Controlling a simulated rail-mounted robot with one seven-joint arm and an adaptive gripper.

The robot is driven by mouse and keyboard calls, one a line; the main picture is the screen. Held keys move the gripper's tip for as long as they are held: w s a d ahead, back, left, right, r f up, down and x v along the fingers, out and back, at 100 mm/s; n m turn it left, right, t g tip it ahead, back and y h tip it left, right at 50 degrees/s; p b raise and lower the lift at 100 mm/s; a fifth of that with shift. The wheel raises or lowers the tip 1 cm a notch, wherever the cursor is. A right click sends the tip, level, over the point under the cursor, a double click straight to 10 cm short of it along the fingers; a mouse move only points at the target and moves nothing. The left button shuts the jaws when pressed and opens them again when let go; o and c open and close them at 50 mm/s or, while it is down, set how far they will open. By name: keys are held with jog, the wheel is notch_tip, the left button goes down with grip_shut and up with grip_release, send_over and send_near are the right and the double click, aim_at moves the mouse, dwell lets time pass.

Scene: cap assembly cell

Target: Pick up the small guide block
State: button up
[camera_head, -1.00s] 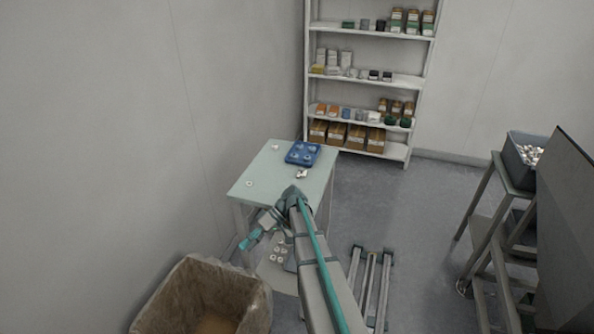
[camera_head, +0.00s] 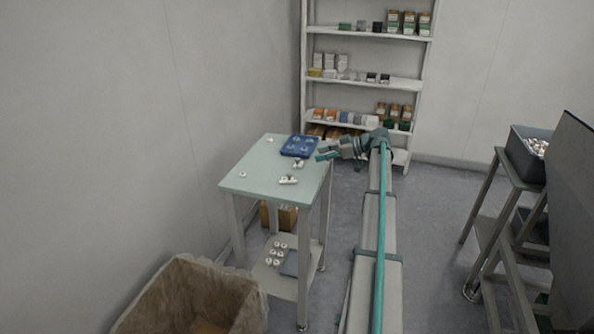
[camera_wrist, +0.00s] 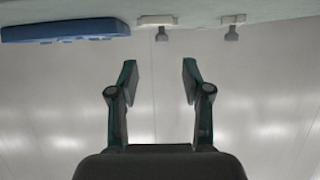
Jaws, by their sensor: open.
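On the pale green table (camera_head: 250,180), two small white pieces lie near the right edge: one (camera_head: 298,164) just in front of the blue tray (camera_head: 300,146), the other (camera_head: 288,180) nearer the front. I cannot tell which is the small guide block. In the wrist view, which looks upside down, two white pieces with grey stubs show at the top, one in the middle (camera_wrist: 157,20) and one to its right (camera_wrist: 232,19). The blue tray (camera_wrist: 65,30) is at upper left. My gripper (camera_wrist: 157,78) is open and empty, beside the table's right edge in the head view (camera_head: 322,154).
Small round white parts sit at the table's back left (camera_head: 270,141) and left (camera_head: 242,175). More lie on its lower shelf (camera_head: 268,268). A lined bin (camera_head: 190,300) stands in front, a stocked rack (camera_head: 368,80) behind, a stand with a grey bin (camera_head: 530,150) at right.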

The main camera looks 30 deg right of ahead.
aim_at(298, 159)
jog(key=p+x, duration=0.1)
jog(key=x, duration=0.4)
jog(key=shift+a, duration=0.1)
jog(key=p+x, duration=0.1)
jog(key=x, duration=0.3)
jog(key=shift+w+a+r, duration=0.1)
jog(key=shift+w+a, duration=0.05)
jog(key=shift+a, duration=0.05)
jog(key=shift+w+a+f+p, duration=0.25)
jog(key=shift+w+f+p, duration=0.05)
grip_shut()
